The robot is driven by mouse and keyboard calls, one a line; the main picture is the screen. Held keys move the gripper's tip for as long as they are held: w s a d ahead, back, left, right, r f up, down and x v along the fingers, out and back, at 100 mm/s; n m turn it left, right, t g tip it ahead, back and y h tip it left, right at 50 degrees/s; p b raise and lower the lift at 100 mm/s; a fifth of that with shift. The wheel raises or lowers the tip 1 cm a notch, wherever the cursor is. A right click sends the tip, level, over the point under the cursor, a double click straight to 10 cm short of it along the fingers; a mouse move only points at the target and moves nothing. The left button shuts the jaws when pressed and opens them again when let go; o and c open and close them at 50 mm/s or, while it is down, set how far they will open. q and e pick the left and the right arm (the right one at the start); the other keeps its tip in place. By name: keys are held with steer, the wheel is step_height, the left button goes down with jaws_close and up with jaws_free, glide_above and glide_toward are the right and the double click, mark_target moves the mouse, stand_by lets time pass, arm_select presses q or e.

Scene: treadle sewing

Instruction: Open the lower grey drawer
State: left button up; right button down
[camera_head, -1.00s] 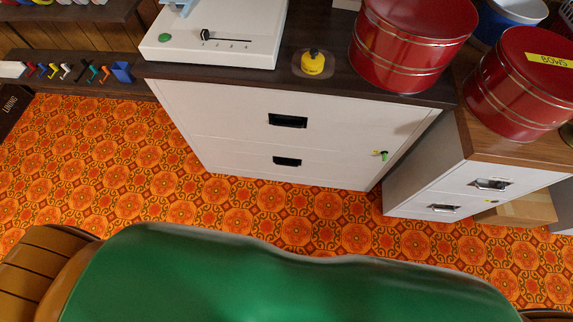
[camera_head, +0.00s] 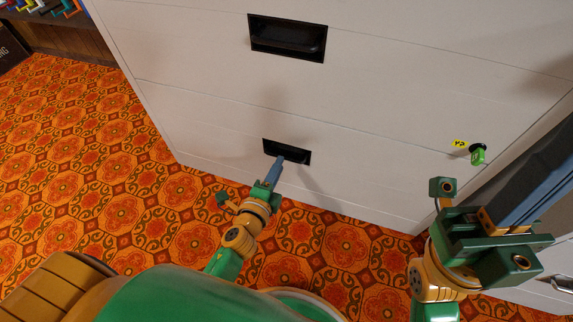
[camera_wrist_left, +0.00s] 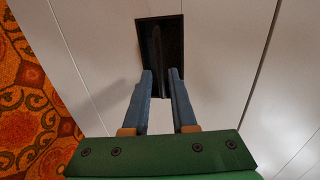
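The pale grey cabinet has a lower drawer (camera_head: 220,131) whose front looks flush with the cabinet. Its black recessed handle (camera_head: 299,156) is low on the front. My left gripper (camera_head: 278,166) reaches up to this handle from below left. In the left wrist view the recessed handle (camera_wrist_left: 171,28) has a thin bar inside, and the left gripper (camera_wrist_left: 161,76) is open, its blue fingers apart, with tips at the recess's near end. Whether they touch the bar is unclear. My right gripper (camera_head: 530,180) is at the right, before the cabinet's right side, apart from the drawer; its finger gap is unclear.
The upper drawer has a larger black recessed handle (camera_head: 288,38). A green key with a yellow tag (camera_head: 478,154) sticks out at the right of the front. A second cabinet (camera_head: 545,290) is partly seen at lower right. Patterned orange floor (camera_head: 120,190) is clear at left.

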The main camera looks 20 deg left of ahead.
arm_select(q)
steer(key=shift+b+x, duration=0.5)
steer(key=shift+x, duration=1.9)
jaws_close()
